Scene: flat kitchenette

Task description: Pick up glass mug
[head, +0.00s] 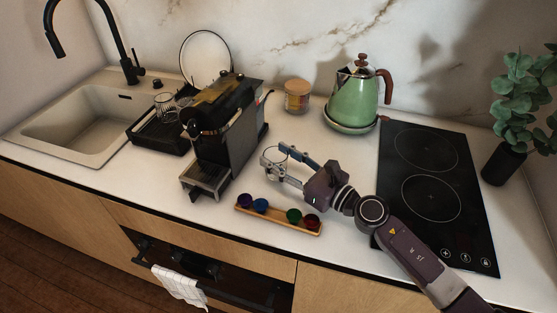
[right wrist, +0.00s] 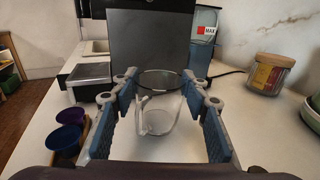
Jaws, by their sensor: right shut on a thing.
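The glass mug (head: 274,154) is small and clear, near the middle of the head view, right of the coffee machine. My right gripper (head: 279,163) reaches it from the right, with its fingers on either side of the mug, shut on it. In the right wrist view the mug (right wrist: 158,121) is upright between the two blue finger pads, its round rim and handle showing. I cannot tell whether its base touches the counter. My left gripper is not in view.
A black coffee machine (head: 225,130) stands just left of the mug. A wooden tray (head: 270,219) with several coloured capsules lies in front. A jar (head: 297,96) and a green kettle (head: 353,98) stand behind. A black hob (head: 436,180) is at right, a sink (head: 75,125) at left.

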